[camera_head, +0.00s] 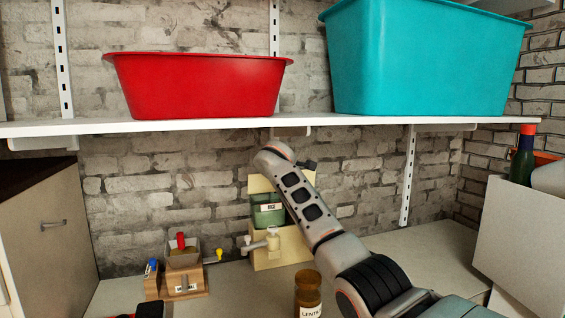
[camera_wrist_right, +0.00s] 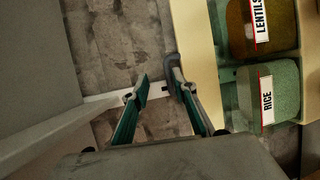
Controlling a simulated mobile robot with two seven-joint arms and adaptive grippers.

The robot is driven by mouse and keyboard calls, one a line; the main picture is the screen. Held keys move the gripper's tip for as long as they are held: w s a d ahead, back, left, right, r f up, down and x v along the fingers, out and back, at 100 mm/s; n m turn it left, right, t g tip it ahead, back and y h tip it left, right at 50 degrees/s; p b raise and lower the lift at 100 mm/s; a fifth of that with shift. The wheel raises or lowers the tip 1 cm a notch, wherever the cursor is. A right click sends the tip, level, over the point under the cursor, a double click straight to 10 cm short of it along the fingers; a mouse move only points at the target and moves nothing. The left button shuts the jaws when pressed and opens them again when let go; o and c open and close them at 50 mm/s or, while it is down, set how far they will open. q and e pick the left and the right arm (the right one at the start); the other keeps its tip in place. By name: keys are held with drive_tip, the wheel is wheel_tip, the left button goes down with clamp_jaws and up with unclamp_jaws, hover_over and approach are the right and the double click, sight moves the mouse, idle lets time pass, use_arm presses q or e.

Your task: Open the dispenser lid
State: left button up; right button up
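The dispenser (camera_head: 262,258) is a cream stand on the counter under the shelf, with a green container (camera_head: 268,217) and a pale tap on its front. My right arm crosses in front of it and hides its right part; I cannot make out the lid in the head view. In the right wrist view the cream panel (camera_wrist_right: 196,40) stands beside my right gripper (camera_wrist_right: 159,82), with containers labelled LENTILS (camera_wrist_right: 262,25) and RICE (camera_wrist_right: 272,92) to its right. The fingers are apart and empty, the right one close to the panel; contact is unclear. My left gripper is not in view.
A white shelf (camera_head: 80,127) above holds a red tub (camera_head: 205,85) and a teal tub (camera_head: 425,65). A wooden grinder-like box (camera_head: 184,270) stands left of the dispenser, a LENTILS jar (camera_head: 308,290) in front. A cabinet (camera_head: 45,230) bounds the left.

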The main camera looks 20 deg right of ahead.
drive_tip(key=shift+s+a+r, duration=0.1)
drive_tip(key=shift+r, duration=0.1)
drive_tip(key=v, duration=1.1)
drive_tip(key=shift+s, duration=0.35)
drive_tip(key=shift+a, duration=0.1)
